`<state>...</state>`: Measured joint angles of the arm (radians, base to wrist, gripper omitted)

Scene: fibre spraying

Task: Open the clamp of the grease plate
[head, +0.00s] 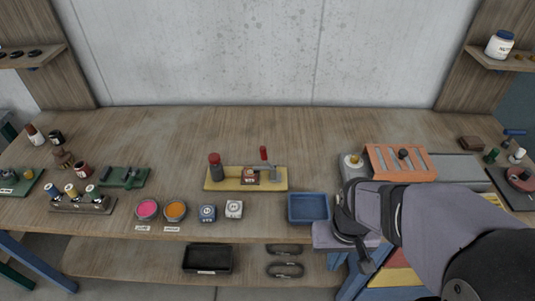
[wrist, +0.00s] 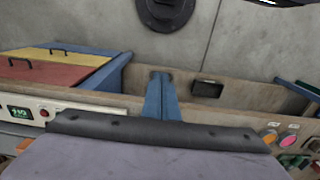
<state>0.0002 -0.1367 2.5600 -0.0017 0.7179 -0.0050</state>
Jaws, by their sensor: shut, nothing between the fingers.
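The grease plate (head: 215,185) is a yellow plate lying at the middle of the bench. Its toggle clamp (head: 271,171) is at the plate's right end, with a red-tipped lever (head: 264,154) standing upright. A small labelled block with a yellowish top (head: 250,176) sits at the plate's middle, and a dark red-topped piece (head: 215,163) stands at its left end. My gripper (head: 367,264) is at the bench's front edge, right of the plate and well apart from it. It is shut and empty, pointing down. The wrist view does not show the plate or clamp.
A blue tray (head: 308,208) lies between the plate and my arm. An orange slotted rack (head: 400,162) stands behind my arm. Bare bench lies behind the plate.

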